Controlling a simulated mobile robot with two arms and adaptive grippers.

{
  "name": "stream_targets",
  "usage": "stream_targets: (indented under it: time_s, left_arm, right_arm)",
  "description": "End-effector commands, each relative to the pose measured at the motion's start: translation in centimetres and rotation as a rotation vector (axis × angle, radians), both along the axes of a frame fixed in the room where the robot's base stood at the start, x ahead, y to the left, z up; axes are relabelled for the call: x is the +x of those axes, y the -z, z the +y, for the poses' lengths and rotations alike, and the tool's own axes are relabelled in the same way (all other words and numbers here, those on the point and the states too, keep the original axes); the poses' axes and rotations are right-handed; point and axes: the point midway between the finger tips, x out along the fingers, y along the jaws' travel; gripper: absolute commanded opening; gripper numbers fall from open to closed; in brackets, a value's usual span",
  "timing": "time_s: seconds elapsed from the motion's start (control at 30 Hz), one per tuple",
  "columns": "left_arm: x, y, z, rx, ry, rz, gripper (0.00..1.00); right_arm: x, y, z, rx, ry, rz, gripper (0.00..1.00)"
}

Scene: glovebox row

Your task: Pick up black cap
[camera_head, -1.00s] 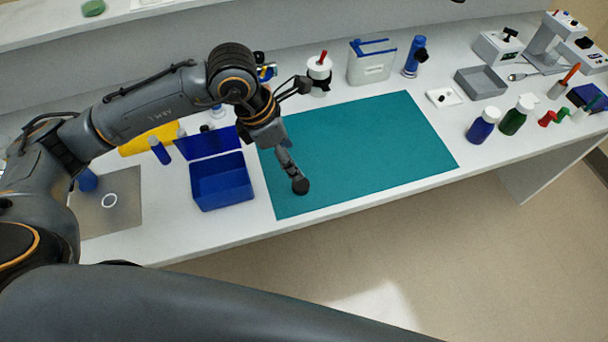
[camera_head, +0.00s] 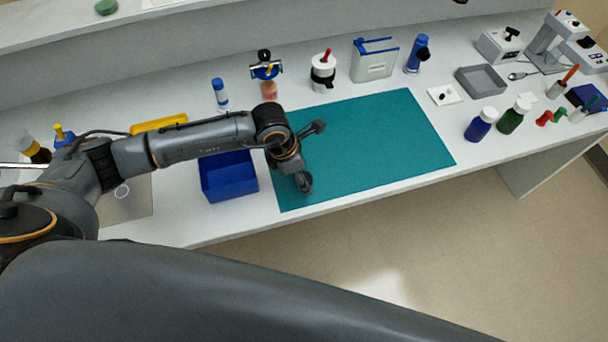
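My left gripper (camera_head: 311,155) is over the left part of the teal mat (camera_head: 385,140). Its two dark fingers are spread wide apart, with nothing visible between them. A small black piece (camera_head: 443,97) lies on a white square plate (camera_head: 453,92) right of the mat's far corner, away from the gripper; it may be the black cap, but it is too small to be sure. The dark tip of the near finger hides a little of the mat. My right gripper is not in view.
A blue open box (camera_head: 228,180) stands left of the mat, partly behind my arm. A white jar with a red-tipped stick (camera_head: 323,72) and a white container (camera_head: 373,62) stand behind the mat. Blue (camera_head: 481,126) and green (camera_head: 514,116) bottles stand to its right. The mat's middle is clear.

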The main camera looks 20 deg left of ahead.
Motion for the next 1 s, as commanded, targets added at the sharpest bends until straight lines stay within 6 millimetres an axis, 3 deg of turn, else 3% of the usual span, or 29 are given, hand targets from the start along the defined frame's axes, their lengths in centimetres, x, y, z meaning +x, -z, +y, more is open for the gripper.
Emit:
stream_targets:
  time_s: [0.33,0.5,0.53,1.0]
  left_arm:
    - [0.12,0.90,-0.18,0.001,0.001,-0.001,0.64]
    - [0.12,0.87,-0.18,0.001,0.001,-0.001,0.30]
    - [0.12,0.87,-0.18,0.001,0.001,-0.001,0.27]
    - [0.17,0.41,-0.22,-0.002,0.001,-0.003,0.27]
  right_arm:
    - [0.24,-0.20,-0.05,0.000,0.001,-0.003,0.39]
    - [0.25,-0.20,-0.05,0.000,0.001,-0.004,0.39]
    - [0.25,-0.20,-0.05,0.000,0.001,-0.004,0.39]
    - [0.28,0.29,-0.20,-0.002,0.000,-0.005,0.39]
